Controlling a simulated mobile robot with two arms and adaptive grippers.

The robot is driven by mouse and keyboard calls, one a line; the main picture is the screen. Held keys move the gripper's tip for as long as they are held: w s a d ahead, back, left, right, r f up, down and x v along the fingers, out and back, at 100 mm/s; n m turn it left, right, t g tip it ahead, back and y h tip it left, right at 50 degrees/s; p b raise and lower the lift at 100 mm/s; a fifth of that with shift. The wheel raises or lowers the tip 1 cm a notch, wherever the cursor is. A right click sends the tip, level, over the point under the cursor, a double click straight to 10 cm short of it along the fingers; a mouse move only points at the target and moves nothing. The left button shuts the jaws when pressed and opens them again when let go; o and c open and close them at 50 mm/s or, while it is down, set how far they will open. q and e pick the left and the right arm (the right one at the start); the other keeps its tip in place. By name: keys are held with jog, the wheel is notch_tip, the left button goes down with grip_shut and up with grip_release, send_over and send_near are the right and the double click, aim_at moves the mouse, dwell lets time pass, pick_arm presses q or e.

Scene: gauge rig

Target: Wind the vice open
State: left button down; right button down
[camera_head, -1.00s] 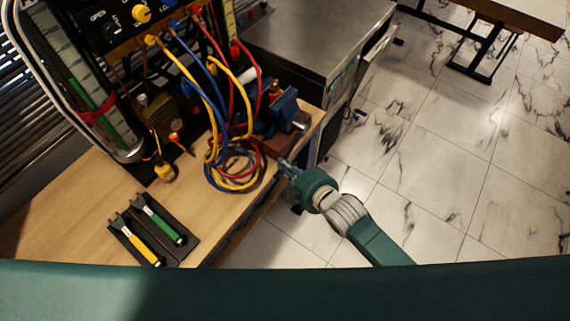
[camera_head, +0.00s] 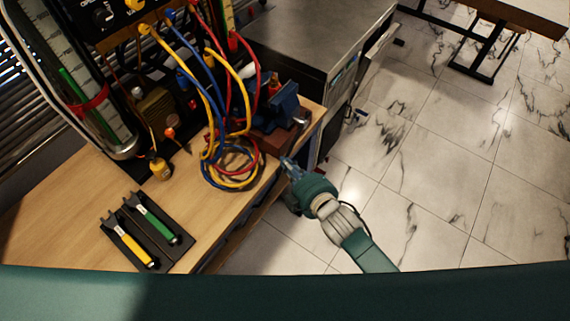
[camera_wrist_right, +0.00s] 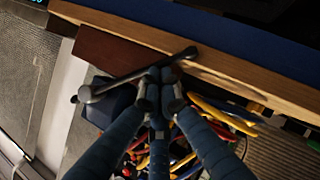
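The vice (camera_head: 285,102) is blue on a red-brown base at the right end of the bench, with a bright metal end (camera_head: 301,117) facing right. In the right wrist view its handle (camera_wrist_right: 120,80) is a slanting metal bar with a ball at the left end. My right gripper (camera_head: 287,164) is just off the bench edge, below the vice in the head view, with a visible gap to it. In the wrist view the fingertips (camera_wrist_right: 160,88) are drawn together and overlap the bar; I see no firm sign of a grip on it. My left gripper is out of view.
Looped red, blue and yellow cables (camera_head: 235,168) hang and lie left of the vice. Green and yellow tools (camera_head: 137,248) lie in a black holder on the bench (camera_head: 75,215). A metal-topped cabinet stands behind the vice. Open tiled floor lies to the right.

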jog(key=f+b, duration=0.1)
jog(key=w+d+f+n+t+b, duration=0.1)
jog(key=b, duration=0.1)
jog(key=shift+w+f+t, duration=0.15)
jog(key=shift+f+t, duration=0.05)
jog(key=shift+t, duration=0.1)
jog(key=shift+w+d+f+b, duration=0.15)
jog(key=shift+w+f+b, duration=0.1)
jog(key=shift+w+b, duration=0.1)
